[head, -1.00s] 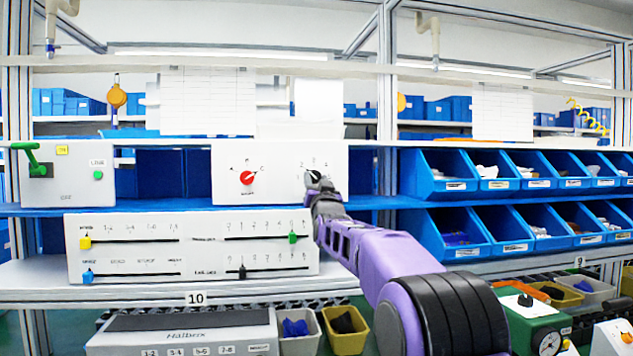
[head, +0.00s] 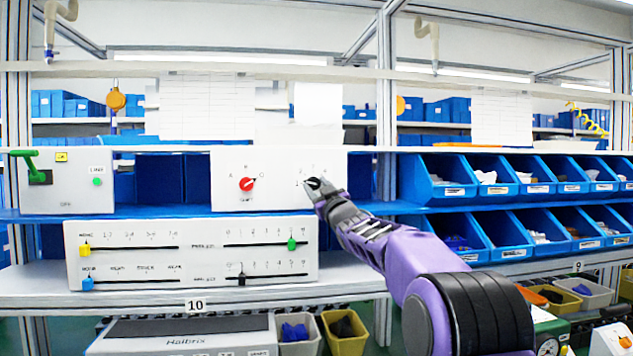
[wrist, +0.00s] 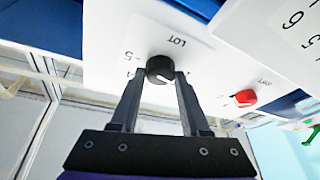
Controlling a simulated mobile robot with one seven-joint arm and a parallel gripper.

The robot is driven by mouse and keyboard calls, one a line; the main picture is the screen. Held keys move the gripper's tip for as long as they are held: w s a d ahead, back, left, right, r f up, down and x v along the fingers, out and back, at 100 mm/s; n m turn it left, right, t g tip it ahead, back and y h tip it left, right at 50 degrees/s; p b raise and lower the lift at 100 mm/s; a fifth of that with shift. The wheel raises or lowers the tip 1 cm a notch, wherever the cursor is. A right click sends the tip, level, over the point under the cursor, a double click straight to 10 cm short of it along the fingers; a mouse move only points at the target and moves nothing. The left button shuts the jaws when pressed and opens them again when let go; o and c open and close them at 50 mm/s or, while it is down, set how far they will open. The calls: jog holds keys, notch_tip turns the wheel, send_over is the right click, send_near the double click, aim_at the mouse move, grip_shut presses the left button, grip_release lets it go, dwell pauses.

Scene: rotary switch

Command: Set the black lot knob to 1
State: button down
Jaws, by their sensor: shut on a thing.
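The black lot knob (head: 312,183) is on the right side of the white upper panel (head: 281,168). In the wrist view my gripper (wrist: 157,76) is shut on the knob, one finger on each side. The numbers around the knob are partly hidden, so I cannot tell which one the mark meets.
A red knob (head: 247,184) is on the same panel to the left, and shows in the wrist view (wrist: 245,97). A panel of sliders (head: 190,252) stands below. Blue bins (head: 447,190) stand to the right. A green-handled switch box (head: 66,182) is at far left.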

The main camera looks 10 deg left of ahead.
jog(key=shift+r+n+g+y+p, duration=0.15)
jog(key=shift+n+g+y+p, duration=0.4)
jog(key=shift+n+p, duration=0.8)
jog(key=shift+n, duration=0.55)
jog(key=shift+c, duration=1.9)
grip_release()
jog(key=shift+d+b, duration=0.1)
jog(key=shift+b, duration=0.2)
jog(key=b+v, duration=0.4)
jog(key=v, duration=1.3)
jog(key=shift+s+d, duration=0.1)
jog(key=shift+d, duration=0.1)
